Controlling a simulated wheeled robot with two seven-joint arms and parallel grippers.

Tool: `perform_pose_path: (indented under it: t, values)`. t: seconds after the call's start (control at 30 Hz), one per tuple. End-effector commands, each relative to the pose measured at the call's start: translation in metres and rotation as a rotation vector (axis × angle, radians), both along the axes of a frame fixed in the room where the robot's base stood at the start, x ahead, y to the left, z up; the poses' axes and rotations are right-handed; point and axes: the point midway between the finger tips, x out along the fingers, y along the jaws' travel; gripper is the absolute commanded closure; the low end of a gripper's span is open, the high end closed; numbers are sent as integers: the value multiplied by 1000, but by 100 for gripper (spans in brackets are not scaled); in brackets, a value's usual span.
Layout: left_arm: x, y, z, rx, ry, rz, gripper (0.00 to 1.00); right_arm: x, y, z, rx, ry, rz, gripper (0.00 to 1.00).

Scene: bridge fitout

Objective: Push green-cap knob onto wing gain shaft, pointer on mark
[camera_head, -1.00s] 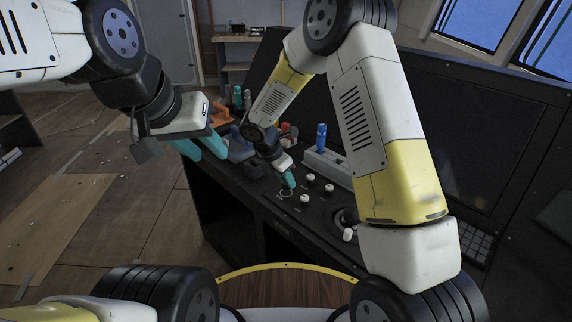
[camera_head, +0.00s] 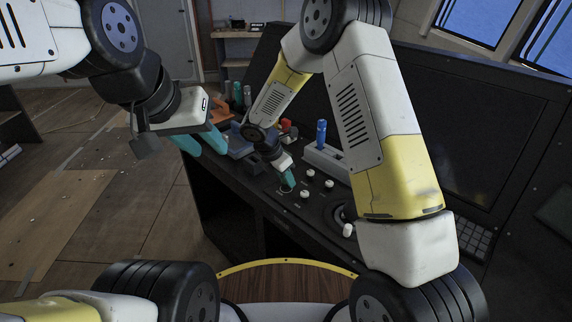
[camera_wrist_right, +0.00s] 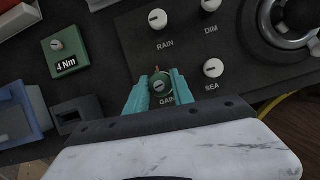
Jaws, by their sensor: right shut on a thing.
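In the right wrist view, the green-cap knob (camera_wrist_right: 162,85) is between the teal fingers of my right gripper (camera_wrist_right: 160,88), which is shut on it. It is at the GAIN label (camera_wrist_right: 167,100), partly covered by a finger. A small orange mark (camera_wrist_right: 157,70) shows just above the knob. A pale spot shows on the cap; its exact pointer direction is hard to tell. The shaft is hidden. In the head view, my right gripper (camera_head: 287,180) is low over the black console (camera_head: 265,197). My left gripper (camera_head: 203,145) is open and empty left of the console.
White knobs RAIN (camera_wrist_right: 158,19), SEA (camera_wrist_right: 213,68) and DIM (camera_wrist_right: 211,5) stand near the right gripper. A green 4 Nm block (camera_wrist_right: 66,60) and blue bins (camera_wrist_right: 18,108) are to the left. A blue-handled tool (camera_head: 321,135) stands behind.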

Motion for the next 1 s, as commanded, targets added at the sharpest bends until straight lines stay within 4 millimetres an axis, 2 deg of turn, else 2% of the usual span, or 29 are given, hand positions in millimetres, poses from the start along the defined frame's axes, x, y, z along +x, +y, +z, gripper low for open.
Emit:
perform_pose_path:
  t: [0.77, 0.8, 0.9, 1.0]
  values:
    - [0, 0, 0, 0, 0, 0, 64, 0, 0, -11, 1, -1, 0, 100]
    - [0, 0, 0, 0, 0, 0, 64, 0, 0, -11, 1, -1, 0, 63]
    - [0, 0, 0, 0, 0, 0, 64, 0, 0, -11, 0, 0, 0, 46]
    - [0, 0, 0, 0, 0, 0, 64, 0, 0, -11, 0, 0, 0, 46]
